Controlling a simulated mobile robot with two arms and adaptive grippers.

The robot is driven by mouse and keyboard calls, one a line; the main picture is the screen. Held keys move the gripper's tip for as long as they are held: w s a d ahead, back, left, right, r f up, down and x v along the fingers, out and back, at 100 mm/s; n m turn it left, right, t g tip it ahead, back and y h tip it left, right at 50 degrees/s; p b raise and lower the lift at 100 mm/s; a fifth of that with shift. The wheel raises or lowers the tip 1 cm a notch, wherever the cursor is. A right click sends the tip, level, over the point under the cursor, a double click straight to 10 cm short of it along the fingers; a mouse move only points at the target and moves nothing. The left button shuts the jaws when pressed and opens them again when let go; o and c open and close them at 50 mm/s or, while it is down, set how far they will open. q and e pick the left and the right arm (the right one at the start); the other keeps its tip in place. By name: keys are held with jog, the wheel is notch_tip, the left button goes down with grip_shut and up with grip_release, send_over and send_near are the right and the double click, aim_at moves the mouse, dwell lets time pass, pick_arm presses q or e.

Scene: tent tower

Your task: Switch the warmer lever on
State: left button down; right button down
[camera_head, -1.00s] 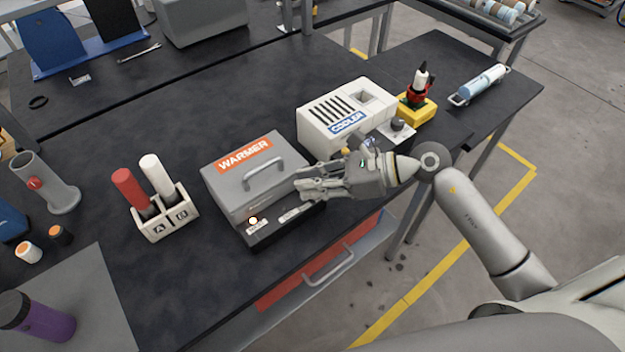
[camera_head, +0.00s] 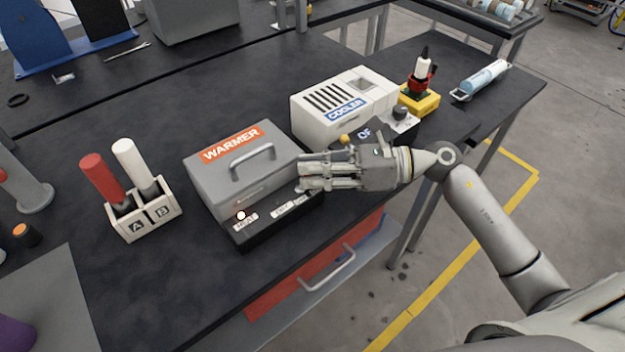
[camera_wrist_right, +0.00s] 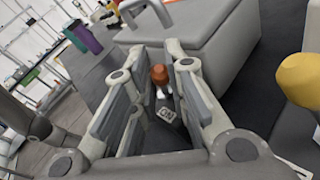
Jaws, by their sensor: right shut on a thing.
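The grey warmer (camera_head: 212,180) stands on the dark bench, with an orange label, a top handle and a low black front panel (camera_head: 250,236). A pale round light (camera_head: 241,215) shows by the panel's left label. My right gripper (camera_head: 303,178) is at the panel's right end, fingers close together and pointing left. In the right wrist view, an orange-brown knob (camera_wrist_right: 160,74), apparently the warmer lever's, shows between the fingertips (camera_wrist_right: 155,72). The fingers hide the lever in the head view, so its position is unclear. My left gripper is out of view.
The white cooler (camera_head: 322,112) stands behind my right gripper, with a yellow knob (camera_head: 345,138) close to the hand. A holder (camera_head: 148,218) with a red and a white stick is left of the warmer. The bench between holder and front edge is clear.

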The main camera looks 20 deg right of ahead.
dwell(0.4)
jog(key=c, duration=1.7)
grip_release()
jog(key=shift+d, duration=0.1)
jog(key=v, duration=1.2)
jog(key=shift+f, duration=0.15)
